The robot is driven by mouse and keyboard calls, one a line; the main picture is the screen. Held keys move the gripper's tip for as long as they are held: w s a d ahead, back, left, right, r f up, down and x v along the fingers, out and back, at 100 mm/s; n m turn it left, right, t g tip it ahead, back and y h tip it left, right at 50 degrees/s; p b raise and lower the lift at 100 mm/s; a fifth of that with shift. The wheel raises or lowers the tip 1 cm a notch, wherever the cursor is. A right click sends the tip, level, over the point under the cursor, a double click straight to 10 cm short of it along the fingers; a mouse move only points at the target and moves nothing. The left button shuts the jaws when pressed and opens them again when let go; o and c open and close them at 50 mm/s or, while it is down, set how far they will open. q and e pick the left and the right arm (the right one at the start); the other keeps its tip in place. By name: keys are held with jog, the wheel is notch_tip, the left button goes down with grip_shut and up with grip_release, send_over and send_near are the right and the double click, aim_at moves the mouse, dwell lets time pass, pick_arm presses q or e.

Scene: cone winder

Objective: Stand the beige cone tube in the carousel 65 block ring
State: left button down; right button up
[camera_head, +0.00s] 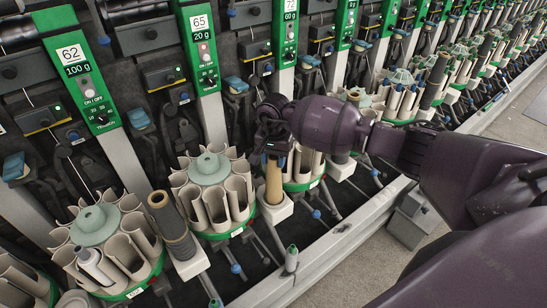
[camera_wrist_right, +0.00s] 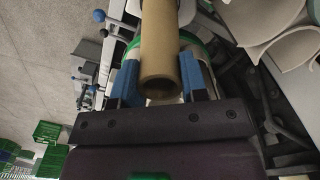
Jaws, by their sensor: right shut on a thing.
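The beige cone tube (camera_head: 273,184) hangs upright below my right gripper (camera_head: 271,150). The wrist view also shows the tube (camera_wrist_right: 158,45), its open end between the two blue fingers of my right gripper (camera_wrist_right: 167,82), which is shut on it. The tube's lower end meets a white block (camera_head: 276,213) in the head view; I cannot tell whether it is seated in the ring or just above it. My left gripper is not in view.
A second carousel (camera_head: 95,225) is at the lower left. Another carousel is close behind my right gripper. The pale floor (camera_head: 350,270) is at the front right.

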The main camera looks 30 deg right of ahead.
jog(key=shift+f, duration=0.3)
jog(key=o, duration=1.1)
jog(key=shift+r, duration=0.1)
notch_tip(320, 180, up, 11)
jog(key=shift+f, duration=0.15)
dwell(0.4)
